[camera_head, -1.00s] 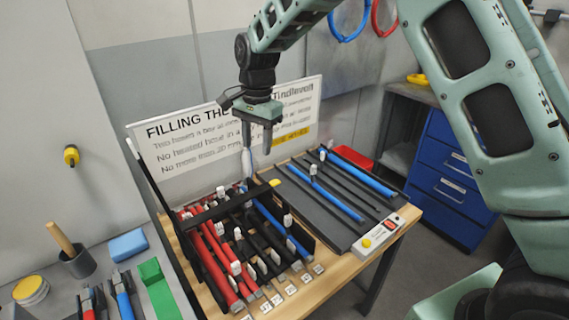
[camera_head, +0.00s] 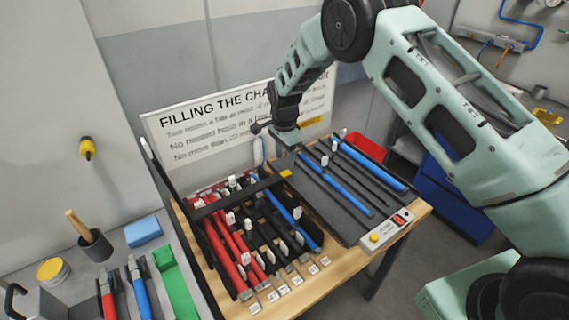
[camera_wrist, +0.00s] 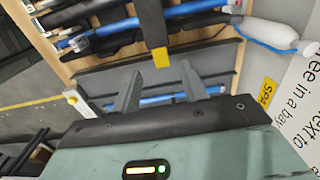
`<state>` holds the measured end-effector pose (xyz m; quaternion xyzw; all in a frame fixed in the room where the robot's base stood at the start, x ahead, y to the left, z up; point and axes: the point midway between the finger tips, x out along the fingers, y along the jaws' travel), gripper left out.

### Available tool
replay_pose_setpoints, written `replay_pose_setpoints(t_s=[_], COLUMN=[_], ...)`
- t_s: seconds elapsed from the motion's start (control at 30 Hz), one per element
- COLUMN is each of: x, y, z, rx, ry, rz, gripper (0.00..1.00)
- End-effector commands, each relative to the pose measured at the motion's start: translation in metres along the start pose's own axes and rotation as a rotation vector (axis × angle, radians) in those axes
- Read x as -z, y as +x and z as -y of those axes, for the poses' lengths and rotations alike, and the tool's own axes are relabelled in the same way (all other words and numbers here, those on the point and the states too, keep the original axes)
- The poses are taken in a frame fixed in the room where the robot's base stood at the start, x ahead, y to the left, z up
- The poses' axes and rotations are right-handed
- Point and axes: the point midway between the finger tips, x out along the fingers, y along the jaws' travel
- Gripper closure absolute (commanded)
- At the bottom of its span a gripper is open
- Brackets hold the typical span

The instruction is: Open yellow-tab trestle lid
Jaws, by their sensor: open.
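The trestle lid is a black bar (camera_head: 238,192) lying across the left bay of red, black and blue hoses on the wooden table. Its yellow tab (camera_head: 286,173) is at the right end. In the wrist view the bar (camera_wrist: 152,22) comes down from the top and ends in the yellow tab (camera_wrist: 162,55). My gripper (camera_wrist: 161,84) is open and empty there, with the tab in line with the gap between the fingers, just beyond the tips. In the head view my gripper (camera_head: 286,146) hangs above and behind the tab; its fingers are mostly hidden.
A grey tray with blue and black hoses (camera_head: 345,185) lies right of the bay. A control box (camera_head: 385,232) with a yellow button is at its front corner. A sign (camera_head: 200,130) stands behind the table. A side bench at left holds a blue block (camera_head: 143,230).

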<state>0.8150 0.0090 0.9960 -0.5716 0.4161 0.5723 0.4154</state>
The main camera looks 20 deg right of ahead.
Motion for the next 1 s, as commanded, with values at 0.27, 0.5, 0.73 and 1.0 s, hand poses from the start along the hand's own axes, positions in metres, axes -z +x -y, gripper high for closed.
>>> replay_pose_setpoints(t_s=[0.27,0.5,0.73,1.0], x=[0.001,0.000,0.000,0.000], y=[0.040,0.052,0.052,0.052], z=[0.000,0.001,0.001,0.001], rx=[0.000,0.001,0.002,0.002], ry=[0.001,0.000,0.000,0.000], rz=[0.000,0.000,0.000,-0.001], gripper=[0.56,0.56,0.62,1.00])
